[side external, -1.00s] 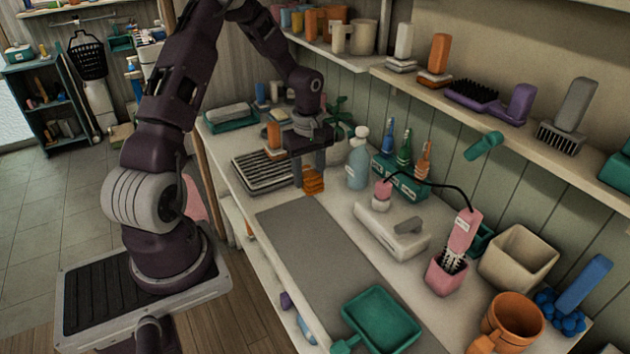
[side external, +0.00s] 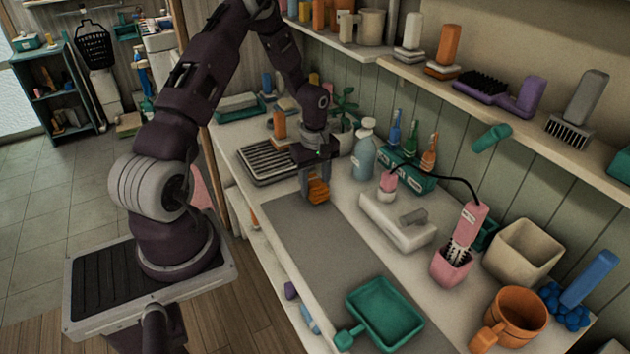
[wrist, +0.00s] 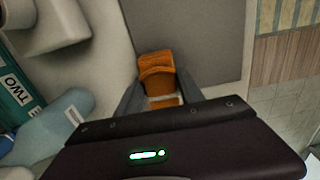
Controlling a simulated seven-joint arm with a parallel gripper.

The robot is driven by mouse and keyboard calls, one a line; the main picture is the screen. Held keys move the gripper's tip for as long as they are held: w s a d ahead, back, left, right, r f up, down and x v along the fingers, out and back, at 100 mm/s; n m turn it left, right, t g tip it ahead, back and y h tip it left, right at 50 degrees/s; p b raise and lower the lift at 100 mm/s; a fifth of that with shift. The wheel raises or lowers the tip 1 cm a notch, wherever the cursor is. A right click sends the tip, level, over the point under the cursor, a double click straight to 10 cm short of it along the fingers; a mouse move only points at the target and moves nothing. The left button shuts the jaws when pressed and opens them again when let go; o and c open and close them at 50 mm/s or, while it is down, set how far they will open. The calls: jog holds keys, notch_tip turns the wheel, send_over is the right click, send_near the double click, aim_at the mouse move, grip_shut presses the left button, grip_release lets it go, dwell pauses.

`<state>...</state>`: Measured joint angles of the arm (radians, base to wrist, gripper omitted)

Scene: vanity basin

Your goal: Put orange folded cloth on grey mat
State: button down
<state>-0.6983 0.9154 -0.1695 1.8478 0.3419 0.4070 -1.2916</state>
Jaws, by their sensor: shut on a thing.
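The orange folded cloth (side external: 319,192) is between the fingers of my gripper (side external: 314,186), which is shut on it. In the wrist view the cloth (wrist: 157,66) sticks out past the fingertips (wrist: 160,97) and looks bent. The grey mat (side external: 330,242) lies flat along the counter. The cloth is over the mat's far end, near its corner on the wall side; in the wrist view it overlaps the mat (wrist: 212,40) at that corner. I cannot tell whether the cloth touches the mat.
A dark slatted rack (side external: 268,163) stands behind the mat. A blue-grey pump bottle (side external: 363,150), a teal brush holder (side external: 400,172) and a white block-shaped item (side external: 397,222) stand on the wall side. A green tray (side external: 385,312) covers part of the mat's near end. The mat's middle is clear.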

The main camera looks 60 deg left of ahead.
aim_at(315, 183)
jog(key=shift+f, duration=0.45)
dwell(0.3)
jog(key=c, duration=0.7)
grip_release()
jog(key=shift+o, duration=0.2)
notch_tip(315, 183, up, 7)
jog(key=shift+r, duration=0.1)
